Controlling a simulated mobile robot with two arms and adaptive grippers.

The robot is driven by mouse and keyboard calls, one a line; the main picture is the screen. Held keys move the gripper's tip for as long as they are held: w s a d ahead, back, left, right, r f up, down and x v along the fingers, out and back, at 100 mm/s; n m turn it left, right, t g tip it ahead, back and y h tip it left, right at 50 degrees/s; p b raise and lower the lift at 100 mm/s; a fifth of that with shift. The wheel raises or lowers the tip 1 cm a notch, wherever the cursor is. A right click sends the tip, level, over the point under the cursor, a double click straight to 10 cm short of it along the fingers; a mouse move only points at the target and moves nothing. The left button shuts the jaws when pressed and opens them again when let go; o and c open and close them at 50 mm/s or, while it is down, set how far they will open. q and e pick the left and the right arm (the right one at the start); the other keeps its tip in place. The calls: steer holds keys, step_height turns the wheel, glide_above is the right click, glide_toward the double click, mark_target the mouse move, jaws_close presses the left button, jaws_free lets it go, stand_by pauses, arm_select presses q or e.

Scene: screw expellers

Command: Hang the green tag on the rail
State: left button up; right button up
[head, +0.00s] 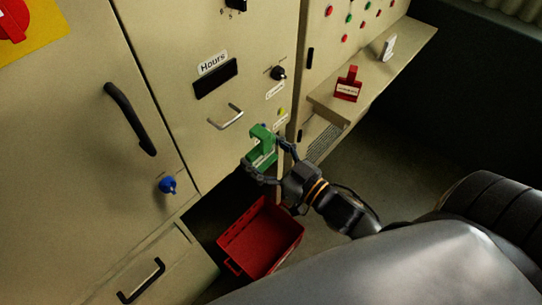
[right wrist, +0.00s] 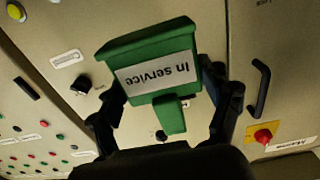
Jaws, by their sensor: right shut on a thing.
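The green tag (head: 262,143) is held in my right gripper (head: 268,153), in front of the beige cabinet below the "Hours" panel. In the right wrist view the tag (right wrist: 165,45) fills the top middle, and its white "In service" label reads upside down. The fingers of my right gripper (right wrist: 165,100) close on it from both sides. A thin metal bar (head: 226,118) on the cabinet is up and left of the tag, apart from it; I cannot tell whether it is the rail. My left gripper is not in view.
A red tag (head: 348,85) and a white tag (head: 388,47) stand on a beige ledge (head: 405,50) at the upper right. A red bin (head: 285,240) is below my right gripper. A black handle (head: 130,118) and a blue knob (head: 168,185) stick out at left.

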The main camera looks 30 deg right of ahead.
steer(key=shift+b+x, duration=0.55)
steer(key=shift+x, duration=3.85)
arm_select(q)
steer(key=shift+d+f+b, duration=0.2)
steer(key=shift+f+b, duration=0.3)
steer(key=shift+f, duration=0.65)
arm_select(e)
steer(key=shift+f, duration=0.8)
steer(key=o, duration=1.1)
steer(key=shift+o, duration=0.2)
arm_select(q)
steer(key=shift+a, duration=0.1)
arm_select(e)
steer(key=shift+f, duration=0.1)
steer(key=v, duration=1.2)
